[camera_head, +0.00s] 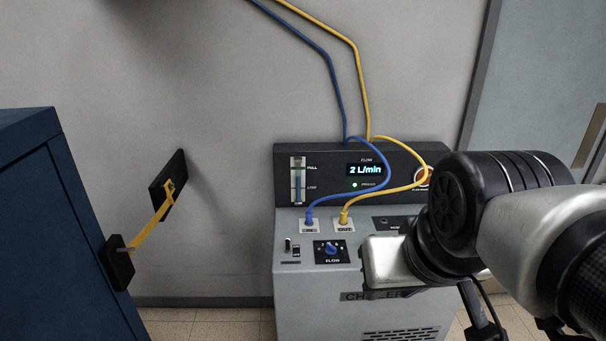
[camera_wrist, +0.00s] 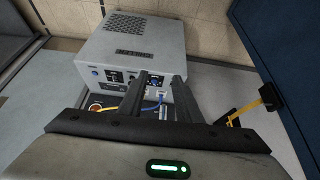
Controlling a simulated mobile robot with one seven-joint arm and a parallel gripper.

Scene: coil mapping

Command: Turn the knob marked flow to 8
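The knob marked flow (camera_head: 332,249) is a small blue knob on a black plate, on the top face of the grey chiller (camera_head: 310,310). The display (camera_head: 366,170) above reads 2 L/min. The chiller also shows upside down in the wrist view (camera_wrist: 150,50), with a blue knob (camera_wrist: 97,71) on its panel; I cannot tell if that is the flow knob. My gripper (camera_wrist: 159,78) is open, its two dark fingers apart with nothing held. In the head view my wrist is right of the flow knob, and my fingers are hidden.
A blue hose (camera_head: 340,95) and a yellow hose (camera_head: 360,70) run down to ports behind the flow knob. A blue cabinet (camera_head: 60,230) stands at left, with a yellow strap (camera_head: 152,222) to the wall.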

